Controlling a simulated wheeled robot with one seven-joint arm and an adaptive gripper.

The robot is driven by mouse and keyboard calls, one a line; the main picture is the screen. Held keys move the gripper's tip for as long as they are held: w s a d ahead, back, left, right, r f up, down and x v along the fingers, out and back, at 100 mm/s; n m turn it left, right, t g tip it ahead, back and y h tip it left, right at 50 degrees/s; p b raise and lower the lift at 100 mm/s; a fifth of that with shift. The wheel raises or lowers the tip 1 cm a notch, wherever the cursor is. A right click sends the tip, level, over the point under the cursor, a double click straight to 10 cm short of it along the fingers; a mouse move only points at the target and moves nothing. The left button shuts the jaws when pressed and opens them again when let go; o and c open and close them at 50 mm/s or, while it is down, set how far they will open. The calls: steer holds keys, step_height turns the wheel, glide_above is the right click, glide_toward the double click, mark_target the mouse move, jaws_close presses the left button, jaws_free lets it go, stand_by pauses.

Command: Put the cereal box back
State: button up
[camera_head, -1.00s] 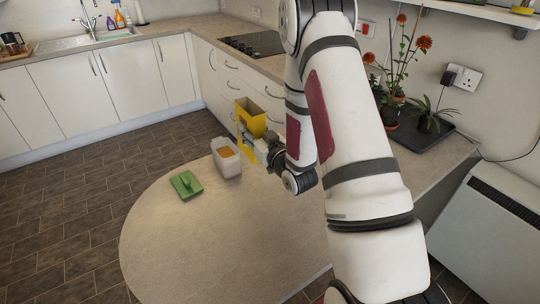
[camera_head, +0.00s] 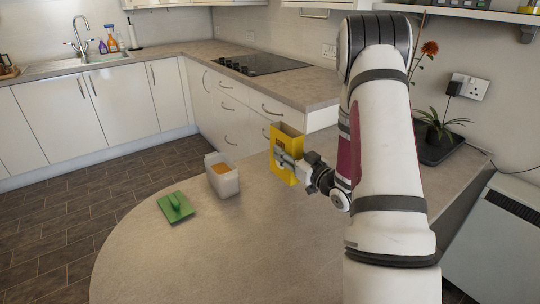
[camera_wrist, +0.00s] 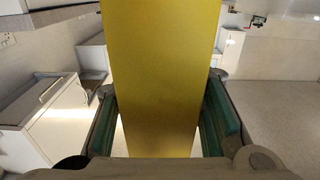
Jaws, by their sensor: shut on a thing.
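The cereal box (camera_head: 288,134) is yellow, upright and open at the top. My gripper (camera_head: 284,157) is shut on it from the right side in the head view. In the wrist view the box (camera_wrist: 160,80) fills the middle, with a gripper pad against each side. The box is over or on the rounded table (camera_head: 215,245); I cannot tell whether its bottom touches. A pale container (camera_head: 224,181) with orange-brown contents stands on the table left of the box. A green lid with a handle (camera_head: 175,206) lies flat on the table left of the container.
White drawers (camera_head: 232,118) and a counter with a black hob (camera_head: 262,64) stand behind the box. Potted plants on a black tray (camera_head: 440,148) are at the right, beyond my arm. The table's front and middle are clear. A shelf (camera_head: 480,12) runs along the top right.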

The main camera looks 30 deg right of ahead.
steer(key=shift+w+d+f+b, duration=0.3)
steer(key=shift+w+f, duration=0.45)
steer(key=shift+w, duration=1.3)
steer(key=shift+w+d+f+b, duration=0.15)
steer(key=shift+w+d+f, duration=0.5)
steer(key=shift+w, duration=1.35)
steer(key=shift+w+d+f+b, duration=0.2)
steer(key=shift+w+f, duration=0.7)
steer(key=shift+w, duration=1.15)
steer(key=shift+f, duration=0.1)
steer(key=o, duration=1.2)
steer(key=shift+f, duration=0.1)
